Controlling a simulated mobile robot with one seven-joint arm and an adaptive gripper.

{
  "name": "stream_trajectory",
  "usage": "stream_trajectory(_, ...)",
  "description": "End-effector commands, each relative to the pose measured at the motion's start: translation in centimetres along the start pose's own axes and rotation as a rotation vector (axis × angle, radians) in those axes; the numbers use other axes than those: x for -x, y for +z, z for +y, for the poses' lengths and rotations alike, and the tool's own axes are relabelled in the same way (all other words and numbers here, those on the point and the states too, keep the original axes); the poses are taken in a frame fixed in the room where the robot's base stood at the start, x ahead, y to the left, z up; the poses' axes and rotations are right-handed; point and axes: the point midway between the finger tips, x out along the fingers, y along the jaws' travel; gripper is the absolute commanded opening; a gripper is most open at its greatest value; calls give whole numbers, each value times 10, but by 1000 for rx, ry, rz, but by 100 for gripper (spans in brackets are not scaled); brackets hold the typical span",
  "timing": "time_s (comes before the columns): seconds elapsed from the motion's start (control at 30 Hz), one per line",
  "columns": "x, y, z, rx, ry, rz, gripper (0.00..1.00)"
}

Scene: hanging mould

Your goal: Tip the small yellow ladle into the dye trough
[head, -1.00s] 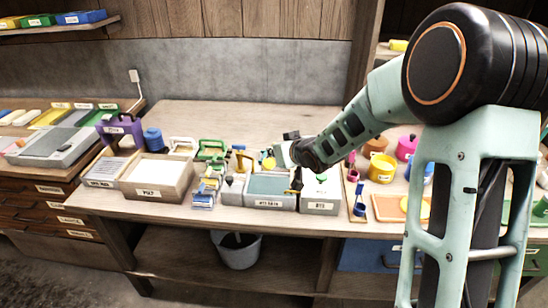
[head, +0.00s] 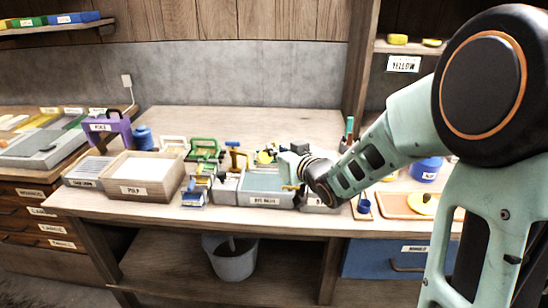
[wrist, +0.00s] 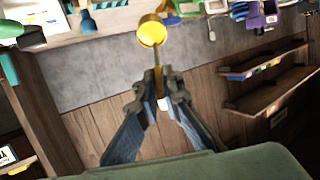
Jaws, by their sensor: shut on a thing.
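My gripper (wrist: 158,92) is shut on the thin handle of the small yellow ladle (wrist: 152,32) in the wrist view. The ladle's round cup sticks out beyond the fingertips. In the head view the gripper (head: 279,156) is over the back right of the dye trough (head: 264,188), a grey box with a front label. A bit of yellow beside the fingers looks like the ladle's cup (head: 265,157). The cup's tilt and contents cannot be told.
A pulp tray (head: 152,177) and a purple clamp-like frame (head: 111,128) stand left of the trough. Small tools crowd between tray and trough. An orange board (head: 400,206) lies to the right. The table's back left is clear.

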Motion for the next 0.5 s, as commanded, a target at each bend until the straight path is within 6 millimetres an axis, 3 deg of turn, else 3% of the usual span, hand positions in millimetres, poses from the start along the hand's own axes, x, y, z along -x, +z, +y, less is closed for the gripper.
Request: stream_trajectory(0.5,1,28,0,1,1,125,0)
